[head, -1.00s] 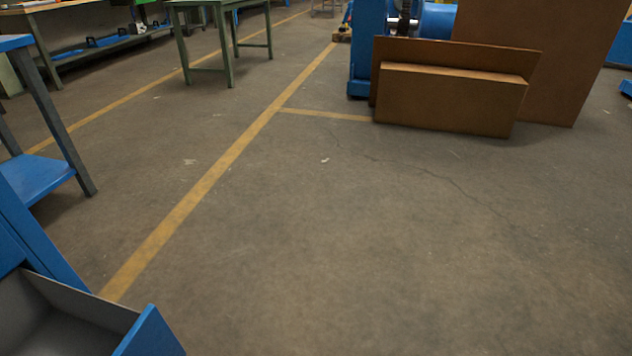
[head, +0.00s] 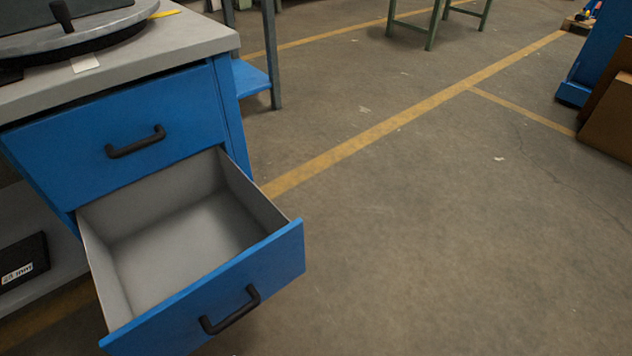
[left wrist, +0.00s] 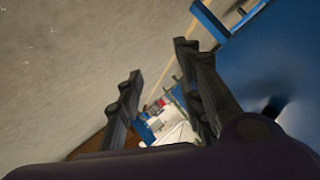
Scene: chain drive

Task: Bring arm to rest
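My left gripper (left wrist: 158,105) shows in the left wrist view with its two dark fingers spread apart and nothing between them. It is open and points out over the floor, with a blue surface (left wrist: 275,60) close on the right of the picture. Neither gripper shows in the head view, and my right gripper is in no view.
A blue workbench with a grey top (head: 170,48) stands at left. Its lower drawer (head: 200,290) is pulled out and looks empty; its upper drawer (head: 125,135) is shut. A black box (head: 25,262) lies on the shelf at left.

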